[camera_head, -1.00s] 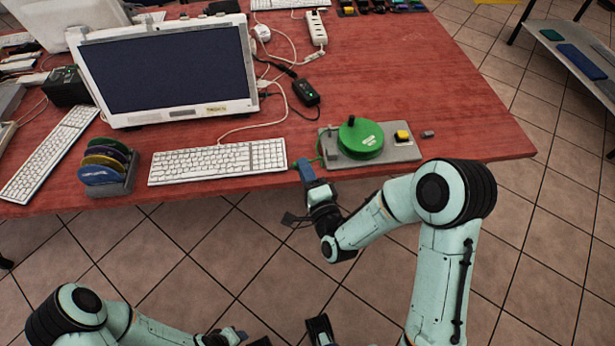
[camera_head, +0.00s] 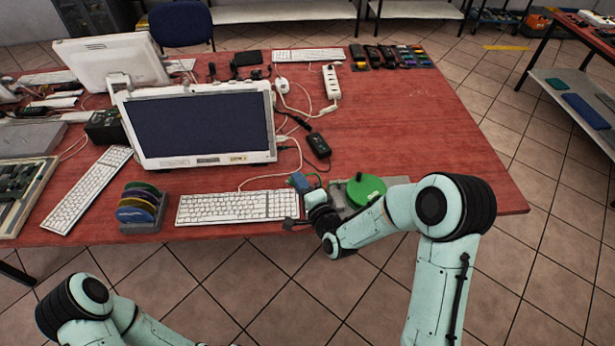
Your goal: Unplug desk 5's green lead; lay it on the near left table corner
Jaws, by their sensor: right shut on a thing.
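My right gripper (camera_head: 299,181) is beside the right end of the white keyboard (camera_head: 236,207), over the table's near side. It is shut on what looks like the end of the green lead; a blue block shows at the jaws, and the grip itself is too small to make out. A thin bit of green lead (camera_head: 331,184) shows between the gripper and the green reel (camera_head: 366,188). The reel sits on a grey plate (camera_head: 399,180), partly hidden by my right arm. My left arm shows at lower left; its gripper is out of view.
The red table (camera_head: 430,120) holds a white monitor (camera_head: 198,128), a disc rack (camera_head: 142,210), a black adapter (camera_head: 318,145) and a white power strip (camera_head: 331,82). A second keyboard (camera_head: 86,188) and a tray (camera_head: 27,187) crowd the near left. The table's right side is mostly clear.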

